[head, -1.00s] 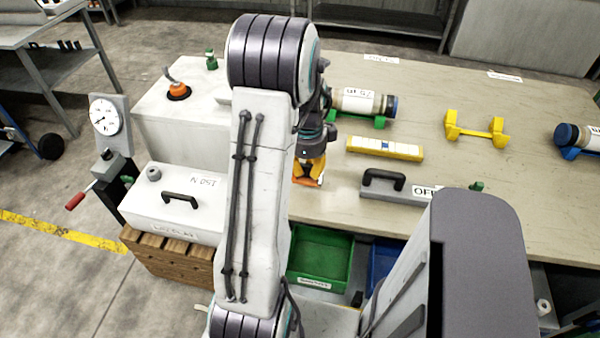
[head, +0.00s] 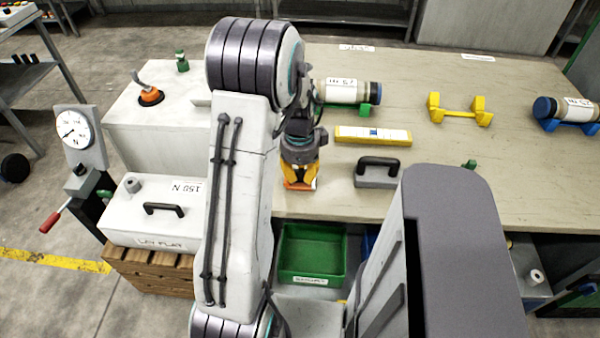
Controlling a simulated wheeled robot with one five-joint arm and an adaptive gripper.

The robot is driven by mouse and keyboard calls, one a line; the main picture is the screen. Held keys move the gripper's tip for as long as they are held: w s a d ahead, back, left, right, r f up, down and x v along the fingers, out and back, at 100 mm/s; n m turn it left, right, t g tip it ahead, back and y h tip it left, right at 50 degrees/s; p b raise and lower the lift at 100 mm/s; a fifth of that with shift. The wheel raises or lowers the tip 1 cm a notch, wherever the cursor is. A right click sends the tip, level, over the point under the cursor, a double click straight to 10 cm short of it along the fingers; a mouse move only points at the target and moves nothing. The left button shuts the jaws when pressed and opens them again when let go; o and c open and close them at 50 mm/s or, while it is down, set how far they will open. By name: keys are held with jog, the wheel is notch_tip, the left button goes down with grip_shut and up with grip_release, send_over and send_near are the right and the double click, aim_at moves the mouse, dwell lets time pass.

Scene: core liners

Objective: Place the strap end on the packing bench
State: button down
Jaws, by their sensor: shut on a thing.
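The packing bench (head: 440,185) is a pale wood top filling the middle and right of the head view. My gripper (head: 300,182) points down over its left front part, close to the front edge. It is shut on a small orange piece, which looks like the strap end (head: 301,186). The fingers and my arm hide much of it. I cannot tell whether it touches the bench top.
A grey block with a black handle (head: 378,164) and a yellow bar (head: 373,135) lie right of the gripper. Behind is a labelled cylinder (head: 343,91) on a green cradle. A yellow cradle (head: 460,110) stands farther right. White boxes (head: 160,130) flank the left. A green bin (head: 312,252) sits below.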

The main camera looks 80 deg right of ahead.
aim_at(300, 185)
jog(key=c, duration=1.1)
grip_release()
jog(key=shift+c, duration=0.2)
jog(key=shift+r, duration=0.45)
notch_tip(300, 185, up, 11)
jog(key=b, duration=0.3)
jog(key=shift+a+r, duration=0.15)
jog(key=shift+a, duration=0.3)
